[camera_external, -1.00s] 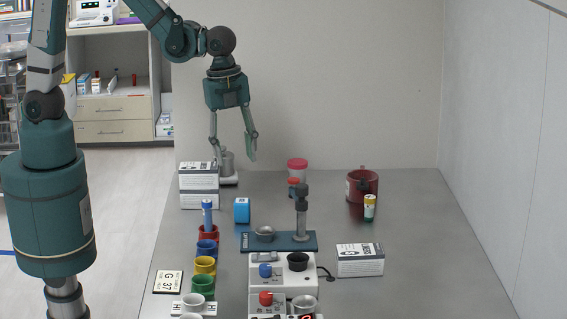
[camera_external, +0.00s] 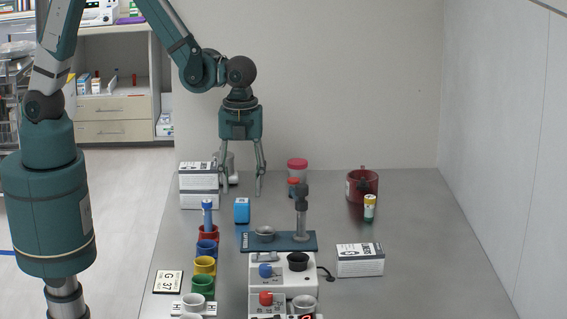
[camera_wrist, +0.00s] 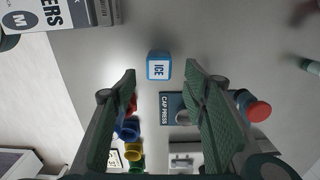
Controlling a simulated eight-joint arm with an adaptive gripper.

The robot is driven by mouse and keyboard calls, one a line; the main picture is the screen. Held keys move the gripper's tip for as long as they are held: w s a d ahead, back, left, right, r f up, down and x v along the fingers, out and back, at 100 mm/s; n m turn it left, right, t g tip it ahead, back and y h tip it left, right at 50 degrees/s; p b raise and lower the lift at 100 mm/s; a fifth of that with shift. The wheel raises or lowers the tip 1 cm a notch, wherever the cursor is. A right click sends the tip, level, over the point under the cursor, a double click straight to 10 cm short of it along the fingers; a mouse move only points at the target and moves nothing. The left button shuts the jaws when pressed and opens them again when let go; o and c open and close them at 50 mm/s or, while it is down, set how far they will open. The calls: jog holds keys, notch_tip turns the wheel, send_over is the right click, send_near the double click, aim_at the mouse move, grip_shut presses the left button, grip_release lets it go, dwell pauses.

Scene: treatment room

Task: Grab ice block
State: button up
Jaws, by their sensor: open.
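The ice block (camera_external: 242,211) is a small blue cube standing on the grey table, right of the stacked white boxes. In the wrist view the ice block (camera_wrist: 159,66) shows a white top face marked "ICE", a little beyond the fingertips and roughly centred between them. My gripper (camera_external: 242,192) hangs pointing down, above and slightly behind the block in the external view. Its fingers are spread wide with nothing between them, and it also shows in the wrist view (camera_wrist: 160,75).
White boxes (camera_external: 198,185) stand stacked left of the block. A blue cap press (camera_external: 279,242) with an upright post stands to the right, in front. Coloured cups (camera_external: 205,265) line up in front. A red-lidded jar (camera_external: 297,170) and red mug (camera_external: 362,186) stand farther right.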

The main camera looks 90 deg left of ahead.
aim_at(242, 200)
jog(key=shift+f, duration=0.1)
jog(key=shift+f, duration=1.2)
jog(key=shift+s+a+f+b, duration=0.1)
jog(key=shift+f+b, duration=0.15)
jog(key=shift+f, duration=1.05)
jog(key=shift+a+f+b, duration=0.1)
jog(key=shift+f+b, duration=0.15)
jog(key=shift+f, duration=1.05)
jog(key=c, duration=1)
